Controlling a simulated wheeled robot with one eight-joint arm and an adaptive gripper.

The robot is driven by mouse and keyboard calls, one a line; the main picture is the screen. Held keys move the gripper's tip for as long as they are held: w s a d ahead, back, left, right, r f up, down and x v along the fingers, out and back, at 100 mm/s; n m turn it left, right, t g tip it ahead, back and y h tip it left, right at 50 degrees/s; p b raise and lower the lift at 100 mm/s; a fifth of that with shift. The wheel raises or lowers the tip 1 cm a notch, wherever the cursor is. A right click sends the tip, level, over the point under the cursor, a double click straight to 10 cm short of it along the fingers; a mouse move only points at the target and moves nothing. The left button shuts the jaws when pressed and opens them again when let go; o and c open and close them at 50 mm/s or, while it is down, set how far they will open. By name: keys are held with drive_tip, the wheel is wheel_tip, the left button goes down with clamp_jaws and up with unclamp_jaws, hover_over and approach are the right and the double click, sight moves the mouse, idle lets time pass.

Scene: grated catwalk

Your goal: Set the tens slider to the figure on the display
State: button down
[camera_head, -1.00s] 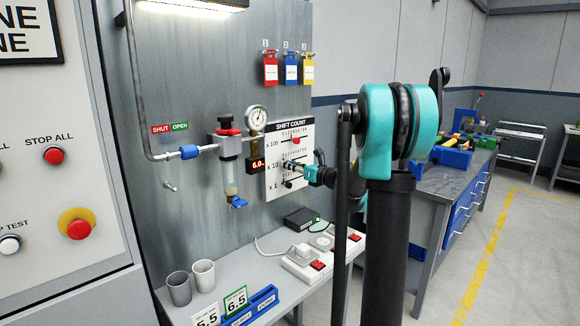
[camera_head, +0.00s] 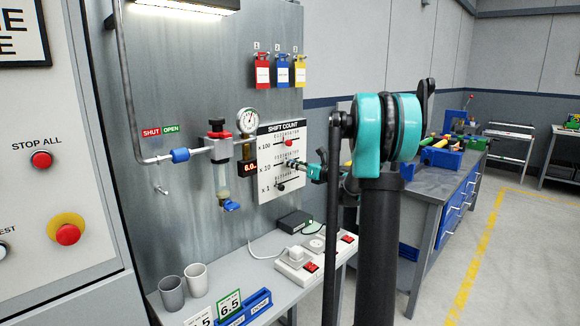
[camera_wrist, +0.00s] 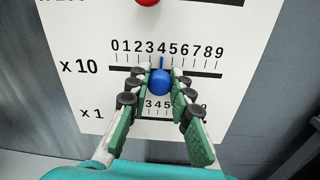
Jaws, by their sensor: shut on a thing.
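The white SHIFT COUNT board (camera_head: 266,190) hangs on the grey panel, with rows marked x 100, x 10 and x 1. The blue tens slider knob (camera_wrist: 160,82) sits on the x 10 row in the wrist view, its pointer at about the 4 mark. My gripper (camera_wrist: 159,80) has one finger on each side of this knob and is shut on it. My gripper (camera_head: 296,168) also shows at the board in the head view. The small display (camera_head: 249,169) left of the board shows red figures that seem to start 6.0; its right end is hidden or unclear.
The red x 100 knob (camera_head: 289,143) is above and the dark x 1 knob (camera_head: 281,187) below. A gauge (camera_head: 247,121) and a pipe with a valve (camera_head: 219,150) stand left of the board. The shelf (camera_head: 236,264) below holds cups, cards and a socket strip.

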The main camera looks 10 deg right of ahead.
drive_tip(key=c, duration=1.3)
unclamp_jaws()
drive_tip(key=shift+c, duration=0.2)
drive_tip(key=v, duration=1.2)
drive_tip(key=shift+s+a, duration=0.1)
drive_tip(key=s+a+f+n+g+h, duration=0.2)
drive_tip(key=s+a+f+n+g, duration=0.2)
drive_tip(key=s+a+f+n, duration=0.4)
drive_tip(key=s+a+f+n+g+h, duration=0.3)
drive_tip(key=s+a+f+n, duration=0.3)
drive_tip(key=s+f+n, duration=0.4)
drive_tip(key=s+d+f+n+g+h, duration=0.1)
drive_tip(key=s+d+f+n+h, duration=0.2)
drive_tip(key=s+n, duration=0.3)
drive_tip(key=s+d+f+n+g+h, duration=0.1)
drive_tip(key=s+d+f+n+h, duration=0.2)
drive_tip(key=s+f+n, duration=0.3)
drive_tip(key=s, duration=0.5)
drive_tip(key=shift+s+f+g, duration=0.3)
drive_tip(key=shift+s+g, duration=0.05)
drive_tip(key=shift+g, duration=0.05)
